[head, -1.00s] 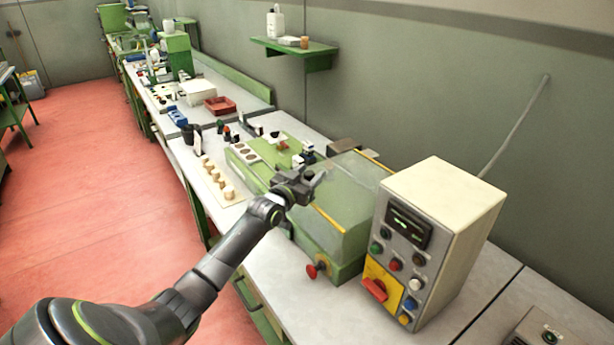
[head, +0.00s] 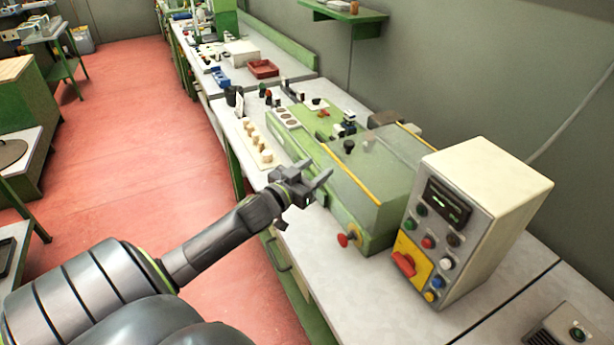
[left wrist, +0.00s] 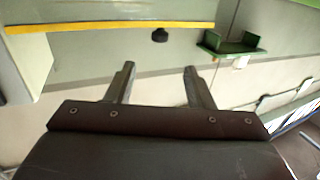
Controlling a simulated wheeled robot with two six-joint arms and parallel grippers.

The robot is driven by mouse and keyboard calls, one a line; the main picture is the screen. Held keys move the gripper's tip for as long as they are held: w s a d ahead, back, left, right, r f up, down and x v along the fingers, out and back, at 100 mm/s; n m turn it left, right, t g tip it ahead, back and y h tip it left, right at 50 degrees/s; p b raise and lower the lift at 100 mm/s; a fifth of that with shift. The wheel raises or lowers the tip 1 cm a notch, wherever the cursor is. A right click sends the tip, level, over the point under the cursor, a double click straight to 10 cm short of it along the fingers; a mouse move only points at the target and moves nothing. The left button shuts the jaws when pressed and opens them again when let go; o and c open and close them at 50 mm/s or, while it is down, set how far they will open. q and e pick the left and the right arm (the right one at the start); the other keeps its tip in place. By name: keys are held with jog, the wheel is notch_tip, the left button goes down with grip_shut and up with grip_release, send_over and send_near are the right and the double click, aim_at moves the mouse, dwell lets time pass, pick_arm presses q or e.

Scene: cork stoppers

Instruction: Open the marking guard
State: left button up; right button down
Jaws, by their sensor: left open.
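The marking guard (head: 385,170) is a clear box-like cover with yellow edge strips, down over the green machine on the bench. A black knob (head: 348,147) shows near its left end. My left gripper (head: 322,183) is open and empty, just in front of the guard's front yellow strip, apart from it as far as I can tell. In the left wrist view, the two fingers (left wrist: 157,82) are spread with nothing between them. A yellow strip (left wrist: 110,27) and a black knob (left wrist: 159,35) show beyond them. My right gripper is out of view.
A control box (head: 470,220) with buttons stands right of the guard. A red knob (head: 345,240) sticks out of the machine's front. A board of corks (head: 257,145) lies to the left. A green wall shelf (head: 345,13) is behind. The bench front (head: 320,255) is clear.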

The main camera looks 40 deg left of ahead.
pick_arm(q)
jog(key=shift+s, duration=1.25)
